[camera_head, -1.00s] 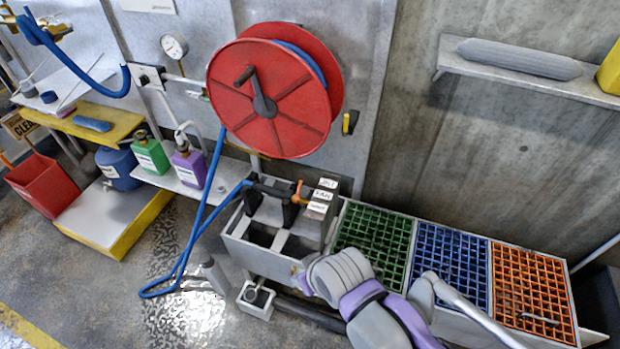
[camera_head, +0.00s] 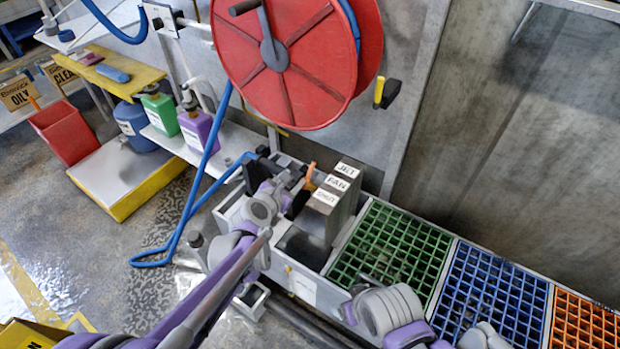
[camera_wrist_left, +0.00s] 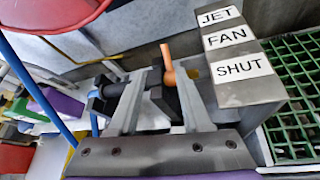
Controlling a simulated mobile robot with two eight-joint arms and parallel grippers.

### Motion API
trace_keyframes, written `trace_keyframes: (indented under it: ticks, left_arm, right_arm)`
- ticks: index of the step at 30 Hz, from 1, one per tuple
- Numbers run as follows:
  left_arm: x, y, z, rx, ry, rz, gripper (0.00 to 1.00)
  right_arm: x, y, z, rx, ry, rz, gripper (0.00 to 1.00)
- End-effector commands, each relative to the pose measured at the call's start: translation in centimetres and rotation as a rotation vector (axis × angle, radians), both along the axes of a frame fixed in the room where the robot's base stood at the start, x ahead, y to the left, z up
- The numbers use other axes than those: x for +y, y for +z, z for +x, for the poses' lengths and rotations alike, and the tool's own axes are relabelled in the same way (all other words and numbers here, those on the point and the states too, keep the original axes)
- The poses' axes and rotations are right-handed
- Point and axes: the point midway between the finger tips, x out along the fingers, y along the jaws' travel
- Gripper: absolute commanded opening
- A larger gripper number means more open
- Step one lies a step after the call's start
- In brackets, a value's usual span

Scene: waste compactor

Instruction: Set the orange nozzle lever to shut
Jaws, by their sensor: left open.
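The orange nozzle lever (camera_head: 310,174) stands on the black nozzle at the left of the grey label block (camera_head: 322,222). In the left wrist view the lever (camera_wrist_left: 168,68) points up, its top about level with the FAN label (camera_wrist_left: 226,38). The JET label (camera_wrist_left: 218,16) is farther back and the SHUT label (camera_wrist_left: 242,66) nearer. I cannot tell which label it is set to. My left gripper (camera_head: 290,182) is open at the nozzle; in the left wrist view its fingers (camera_wrist_left: 158,88) reach to either side of the lever's base, without visible grasp. My right arm shows at the bottom; its fingertips are not clear.
The red hose reel (camera_head: 285,60) hangs above, and its blue hose (camera_head: 190,215) loops down to the left. Green (camera_head: 390,250), blue (camera_head: 490,290) and orange (camera_head: 585,325) grates extend right. Bottles (camera_head: 195,125) stand on the shelf behind left.

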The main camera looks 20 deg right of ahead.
Motion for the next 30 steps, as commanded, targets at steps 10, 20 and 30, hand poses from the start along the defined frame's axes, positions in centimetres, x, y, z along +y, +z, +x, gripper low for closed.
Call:
trace_keyframes:
  ticks: [10,20,30]
  left_arm:
    - [-3.6,-3.7,2.7,0.088,0.075,-0.162,0.48]
    - [-7.3,-6.1,7.0,0.087,0.072,-0.158,0.48]
    - [-9.0,-7.0,9.0,0.085,0.073,-0.157,0.48]
  right_arm:
    - [0.0,-2.1,0.2,0.007,0.000,0.000,0.78]
    - [0.0,-3.4,0.4,0.011,0.000,0.000,0.78]
    - [0.0,-3.9,0.5,0.012,0.000,0.000,0.78]
